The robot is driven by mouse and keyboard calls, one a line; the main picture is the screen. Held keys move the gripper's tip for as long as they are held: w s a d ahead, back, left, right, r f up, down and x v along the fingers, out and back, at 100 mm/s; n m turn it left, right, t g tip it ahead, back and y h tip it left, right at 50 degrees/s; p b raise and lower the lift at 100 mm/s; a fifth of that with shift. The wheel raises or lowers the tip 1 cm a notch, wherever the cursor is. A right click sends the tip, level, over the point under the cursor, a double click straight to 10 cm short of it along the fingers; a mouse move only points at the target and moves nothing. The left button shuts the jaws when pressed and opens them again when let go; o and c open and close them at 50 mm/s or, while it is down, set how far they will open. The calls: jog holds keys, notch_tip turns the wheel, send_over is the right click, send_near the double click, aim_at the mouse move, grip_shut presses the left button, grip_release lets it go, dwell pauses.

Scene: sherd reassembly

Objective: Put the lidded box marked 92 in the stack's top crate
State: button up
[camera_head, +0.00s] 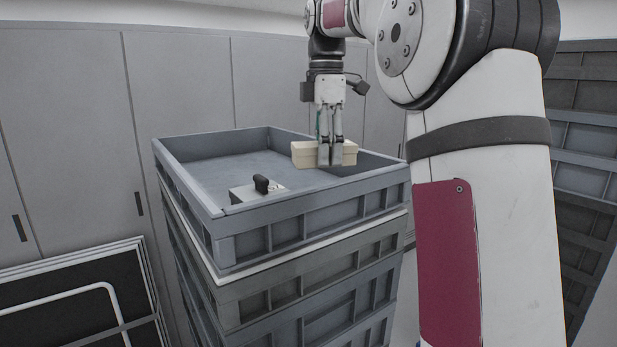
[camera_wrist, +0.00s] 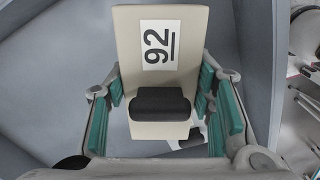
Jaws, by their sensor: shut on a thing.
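The lidded box marked 92 (camera_wrist: 120,55) is cream, with a black knob (camera_wrist: 160,103) on its lid and a white label reading 92. It also shows in the head view (camera_head: 303,154). My gripper (camera_head: 330,160) is shut on it, with a green-padded finger on each side in the wrist view (camera_wrist: 165,115). The box is held over the right part of the stack's top crate (camera_head: 305,195), about at rim height. The crate is grey and open. The box's underside is hidden, and I cannot tell whether it touches anything.
Another pale box with a black knob (camera_head: 261,185) sits inside the top crate near its front wall. The crate's left and back floor is bare. Grey cabinets (camera_head: 70,130) stand behind. More stacked crates (camera_head: 588,150) stand at the right.

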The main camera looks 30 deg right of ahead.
jog(key=shift+f+p, duration=0.6)
jog(key=shift+f, duration=2.75)
jog(key=shift+f, duration=0.1)
jog(key=o, duration=1.3)
jog(key=shift+c, duration=0.2)
notch_tip(320, 180, up, 12)
jog(key=shift+r+b, duration=0.1)
jog(key=shift+b, duration=1)
